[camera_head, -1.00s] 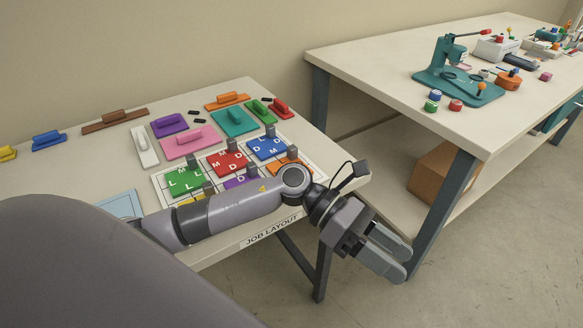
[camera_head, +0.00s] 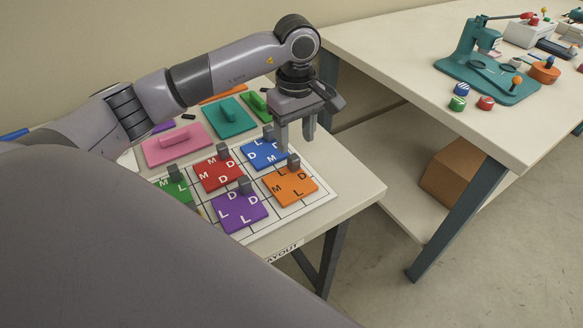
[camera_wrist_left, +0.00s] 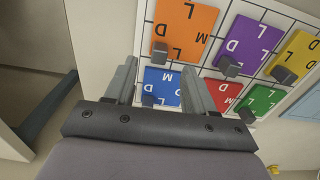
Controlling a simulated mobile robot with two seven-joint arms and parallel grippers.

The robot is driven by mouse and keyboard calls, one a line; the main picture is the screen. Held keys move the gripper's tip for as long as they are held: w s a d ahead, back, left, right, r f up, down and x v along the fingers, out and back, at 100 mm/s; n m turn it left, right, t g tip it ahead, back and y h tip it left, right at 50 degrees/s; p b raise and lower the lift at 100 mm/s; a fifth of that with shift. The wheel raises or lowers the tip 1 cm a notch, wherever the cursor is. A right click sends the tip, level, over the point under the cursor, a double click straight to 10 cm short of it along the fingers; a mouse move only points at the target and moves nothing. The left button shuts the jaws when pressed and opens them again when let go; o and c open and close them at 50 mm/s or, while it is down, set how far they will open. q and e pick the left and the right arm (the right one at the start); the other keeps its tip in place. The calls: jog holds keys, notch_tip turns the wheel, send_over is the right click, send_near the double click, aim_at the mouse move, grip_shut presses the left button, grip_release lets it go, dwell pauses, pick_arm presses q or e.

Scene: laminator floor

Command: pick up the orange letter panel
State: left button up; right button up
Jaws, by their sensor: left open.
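The orange letter panel (camera_head: 292,188) lies flat on the white grid board (camera_head: 327,193), at its right, with a grey block handle on its far edge. In the left wrist view the orange panel (camera_wrist_left: 186,28) is at the top, beyond the fingertips. My left gripper (camera_head: 296,147) is open and empty. It points down above the board, near the blue panel (camera_head: 262,153) and just behind the orange panel's handle. In the left wrist view the blue panel shows between the fingers (camera_wrist_left: 160,80). My right gripper is out of view.
Red (camera_head: 218,174), purple (camera_head: 240,211) and green (camera_head: 176,189) letter panels share the board. Pink (camera_head: 176,145) and teal (camera_head: 231,118) handled plates lie behind it. Another table (camera_head: 400,60) with a teal press (camera_head: 485,70) stands at the right.

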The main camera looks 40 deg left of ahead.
aim_at(295, 158)
pick_arm(q)
jog(key=shift+f+p, duration=0.55)
jog(key=shift+f, duration=2.95)
jog(key=shift+a, duration=0.1)
grip_shut()
